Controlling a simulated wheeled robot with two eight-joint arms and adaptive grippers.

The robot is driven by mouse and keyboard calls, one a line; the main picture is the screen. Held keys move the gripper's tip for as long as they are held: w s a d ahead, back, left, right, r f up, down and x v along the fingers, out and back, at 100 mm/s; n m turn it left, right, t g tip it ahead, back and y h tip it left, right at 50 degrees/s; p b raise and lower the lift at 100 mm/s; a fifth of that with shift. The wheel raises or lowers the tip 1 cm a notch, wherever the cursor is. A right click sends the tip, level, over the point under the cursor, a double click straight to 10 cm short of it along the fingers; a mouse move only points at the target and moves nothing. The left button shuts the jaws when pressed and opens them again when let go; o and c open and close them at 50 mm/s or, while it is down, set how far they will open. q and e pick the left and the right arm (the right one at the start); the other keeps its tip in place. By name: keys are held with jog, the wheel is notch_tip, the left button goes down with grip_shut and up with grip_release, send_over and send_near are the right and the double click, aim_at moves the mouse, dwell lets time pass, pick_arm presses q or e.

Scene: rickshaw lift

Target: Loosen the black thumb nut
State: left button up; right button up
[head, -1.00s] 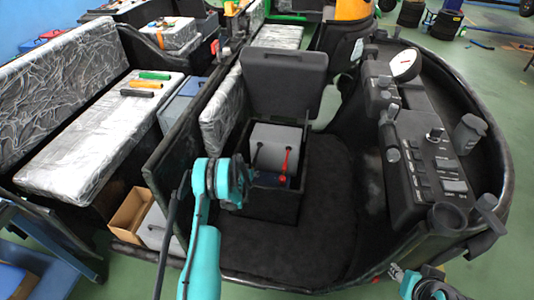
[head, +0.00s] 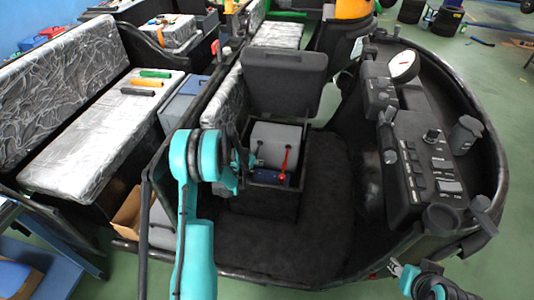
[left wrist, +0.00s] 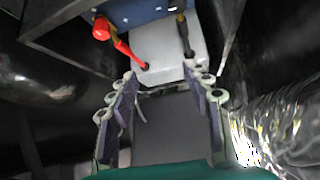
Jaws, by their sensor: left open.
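A grey battery (head: 276,140) sits in an open black box beside the seat. It also shows in the left wrist view (left wrist: 170,68), with a red lead (left wrist: 128,50) and a black lead (left wrist: 186,35) at it. I cannot make out the black thumb nut itself; the black lead's fitting is small and dark. My left gripper (left wrist: 160,92) is open and empty, with its fingers apart in front of the battery. In the head view it is mostly hidden by my left arm, at the box's left side. My right arm shows at the bottom right, its finger state unclear.
The box's black lid (head: 285,82) stands raised behind the battery. A silver-covered seat (head: 222,105) is close on the left. A control console (head: 430,165) stands to the right. The dark floor (head: 300,235) in front of the box is clear.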

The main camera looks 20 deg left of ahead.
pick_arm(q)
jog(key=s+d+r, duration=0.3)
jog(key=d+r, duration=0.2)
jog(key=r, duration=0.2)
jog(key=s+d+r, duration=0.3)
jog(key=d+r, duration=0.1)
jog(key=r, duration=0.3)
jog(key=shift+d+r+g+b, duration=0.25)
jog(key=shift+d+g+b, duration=0.05)
jog(key=shift+d+b, duration=0.05)
jog(key=g+p, duration=0.1)
jog(key=g, duration=0.2)
send_near(250, 172)
jog(key=w+f, duration=0.1)
jog(key=shift+n+g, duration=0.3)
jog(key=b+x, duration=0.2)
jog(key=x, duration=0.6)
jog(key=shift+w+a+f+b, duration=0.2)
jog(key=shift+f+b, duration=0.1)
jog(key=shift+b, duration=0.1)
